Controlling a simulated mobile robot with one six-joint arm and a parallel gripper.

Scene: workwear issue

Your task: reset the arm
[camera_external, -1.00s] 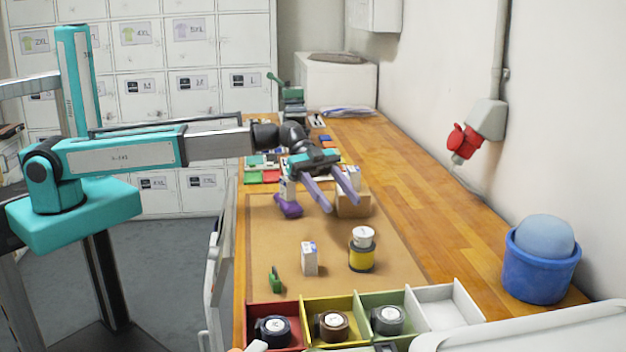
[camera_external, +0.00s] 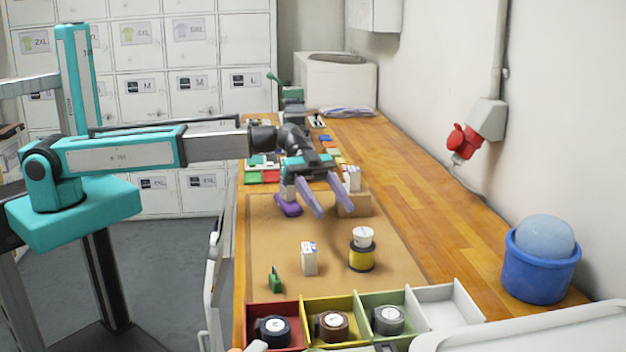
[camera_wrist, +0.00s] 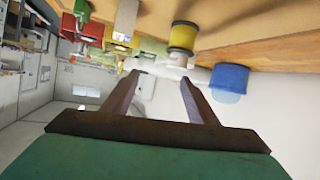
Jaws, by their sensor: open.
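My gripper (camera_external: 331,197) is open and empty, its two purple fingers apart above the brown mat (camera_external: 290,232) on the wooden bench. Its fingers also show in the wrist view (camera_wrist: 160,82). Behind and below it in the external view are a purple item (camera_external: 288,208) and a cardboard box (camera_external: 352,205), which the fingers partly hide. The fingers appear to be above these things, though I cannot tell the exact gap. A small white box (camera_external: 309,259) and a yellow-and-black roll with a white top (camera_external: 361,256) stand nearer the camera on the mat.
A divided tray (camera_external: 440,312) at the bench's near end holds several tape rolls; its white compartment is empty. A green clip-like item (camera_external: 274,280) lies on the mat. A blue tub (camera_external: 541,270) stands at the right by the wall. The right strip of bench is mostly clear.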

